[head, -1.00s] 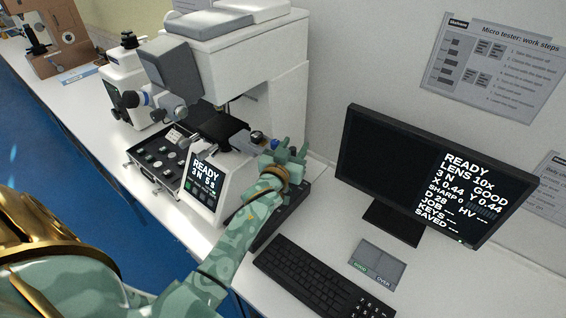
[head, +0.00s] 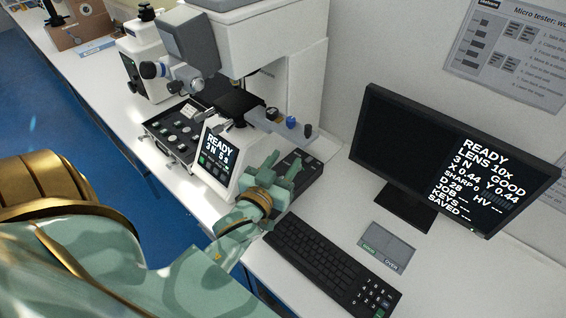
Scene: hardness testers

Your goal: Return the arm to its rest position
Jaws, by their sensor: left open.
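My left arm is green and gold and comes in from the left. My left gripper (head: 284,168) is open and empty. It is over the front part of a dark control box (head: 303,178), just right of the micro tester's small screen (head: 216,152). Whether it touches the box I cannot tell. The white hardness tester (head: 285,60) stands behind it, with a dark stage (head: 235,103) and a blue knob (head: 291,122) uncovered beyond the fingers. The small screen reads READY. My right gripper is not in view.
A black keyboard (head: 325,262) lies right of my wrist, close to it. A monitor (head: 450,150) reading READY and a grey two-part pad (head: 386,247) are farther right. Blue floor (head: 60,110) is open at left.

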